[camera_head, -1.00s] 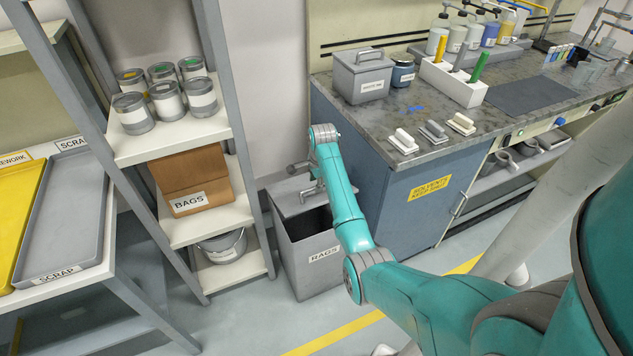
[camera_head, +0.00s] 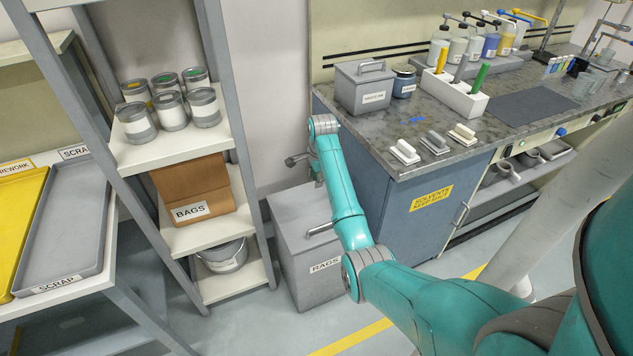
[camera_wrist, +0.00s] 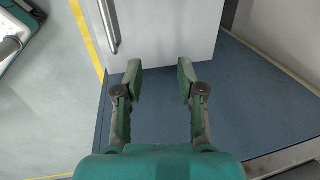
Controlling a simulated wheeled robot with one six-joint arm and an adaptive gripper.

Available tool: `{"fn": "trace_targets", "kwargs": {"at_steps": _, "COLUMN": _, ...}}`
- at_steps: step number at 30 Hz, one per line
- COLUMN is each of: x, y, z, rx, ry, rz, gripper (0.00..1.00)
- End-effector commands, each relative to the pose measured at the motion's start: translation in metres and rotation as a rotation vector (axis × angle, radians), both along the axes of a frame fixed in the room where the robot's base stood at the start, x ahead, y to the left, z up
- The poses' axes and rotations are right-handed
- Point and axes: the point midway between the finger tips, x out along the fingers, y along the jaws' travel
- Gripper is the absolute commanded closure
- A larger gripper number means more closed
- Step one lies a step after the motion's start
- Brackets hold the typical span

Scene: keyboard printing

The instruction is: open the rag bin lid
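The grey rag bin (camera_head: 303,270), with a RAGS label partly covered by my arm, stands on the floor between the shelf and the blue cabinet. Its lid (camera_head: 292,215) lies shut, with a bar handle (camera_head: 320,229) near the front edge. In the wrist view, a pale grey panel (camera_wrist: 170,28) with a bar handle (camera_wrist: 108,28) lies beyond the fingers; it looks like this lid, but I cannot be sure. My gripper (camera_wrist: 160,82) is open, with nothing between its fingers. In the head view, my arm mostly hides the gripper above the back of the bin.
The shelf (camera_head: 240,285) with cans and a BAGS box (camera_head: 195,195) stands close on the left. The blue cabinet (camera_head: 395,215) and its worktop are close on the right. A yellow line (camera_head: 350,338) crosses the clear floor in front.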

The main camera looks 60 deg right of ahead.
Motion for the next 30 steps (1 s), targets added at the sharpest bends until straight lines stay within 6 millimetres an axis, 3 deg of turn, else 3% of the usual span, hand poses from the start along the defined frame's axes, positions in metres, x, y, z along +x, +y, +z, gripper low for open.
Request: {"fn": "trace_targets", "kwargs": {"at_steps": 30, "x": 0.012, "y": -0.007, "z": 0.058, "rx": 0.000, "ry": 0.000, "rz": 0.000, "gripper": 0.61}}
